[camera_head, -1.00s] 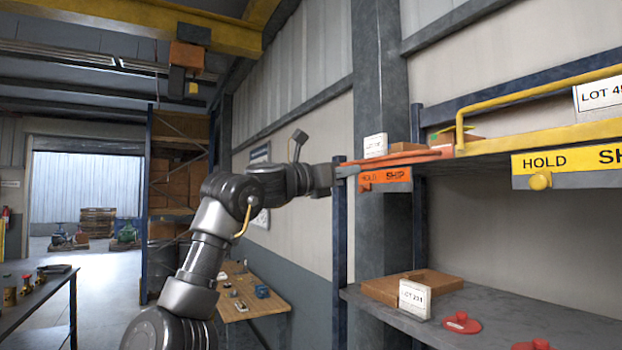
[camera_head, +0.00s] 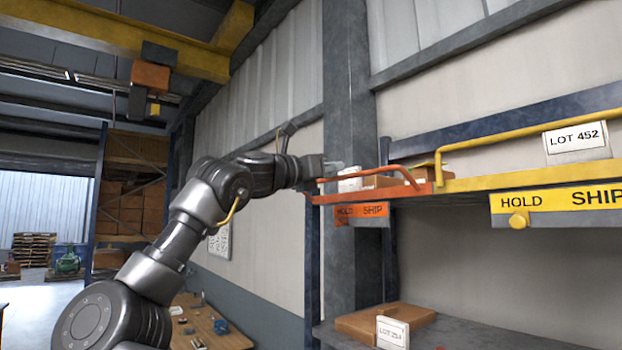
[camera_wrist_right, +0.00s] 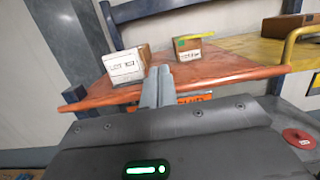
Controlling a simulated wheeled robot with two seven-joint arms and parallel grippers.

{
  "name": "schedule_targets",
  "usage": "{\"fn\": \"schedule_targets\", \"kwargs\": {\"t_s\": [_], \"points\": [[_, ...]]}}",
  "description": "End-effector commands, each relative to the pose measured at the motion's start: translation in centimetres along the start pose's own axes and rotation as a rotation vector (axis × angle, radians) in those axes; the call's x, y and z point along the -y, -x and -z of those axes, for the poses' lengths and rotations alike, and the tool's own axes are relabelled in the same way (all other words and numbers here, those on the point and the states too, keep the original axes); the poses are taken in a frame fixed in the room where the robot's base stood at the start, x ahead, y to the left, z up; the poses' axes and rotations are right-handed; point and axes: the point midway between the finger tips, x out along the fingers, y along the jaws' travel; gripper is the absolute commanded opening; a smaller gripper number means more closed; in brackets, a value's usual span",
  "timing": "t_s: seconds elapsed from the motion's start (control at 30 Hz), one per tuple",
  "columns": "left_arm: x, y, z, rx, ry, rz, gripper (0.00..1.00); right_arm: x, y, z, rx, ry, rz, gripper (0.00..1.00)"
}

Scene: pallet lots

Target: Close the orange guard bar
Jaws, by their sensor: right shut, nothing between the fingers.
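The orange guard bar (camera_head: 388,168) runs along the front of the orange shelf section (camera_head: 372,195) in the head view. It stands slightly above the deck, with its bent end on the right beside the yellow section. My right gripper (camera_head: 335,168) is shut and empty at the bar's left end; I cannot tell whether it touches the bar. In the right wrist view the shut fingers (camera_wrist_right: 158,86) point over the orange deck (camera_wrist_right: 215,68). I cannot make out the bar there. My left gripper is not in view.
A box with a lot card (camera_wrist_right: 125,66) and another small box (camera_wrist_right: 193,44) stand on the orange deck. A yellow bar (camera_head: 500,132) guards the adjoining yellow section. An orange HOLD/SHIP plate (camera_head: 361,212) hangs below. A blue upright (camera_head: 312,260) stands at the left.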

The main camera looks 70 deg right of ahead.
Motion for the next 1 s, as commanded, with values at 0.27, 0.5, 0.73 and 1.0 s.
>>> {"fn": "schedule_targets", "kwargs": {"t_s": [0.27,0.5,0.73,1.0], "points": [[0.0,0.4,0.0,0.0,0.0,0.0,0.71,0.0,-0.3,-0.6,0.0,-0.003,-0.014,0.0],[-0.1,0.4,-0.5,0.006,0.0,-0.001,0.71,-0.3,0.2,-0.6,0.0,-0.004,-0.021,0.0],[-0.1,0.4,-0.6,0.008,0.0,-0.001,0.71,-0.2,0.0,-0.6,0.0,-0.004,-0.018,0.0],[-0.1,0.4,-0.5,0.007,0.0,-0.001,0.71,-0.1,-0.1,-0.6,0.0,-0.004,-0.016,0.0]]}}
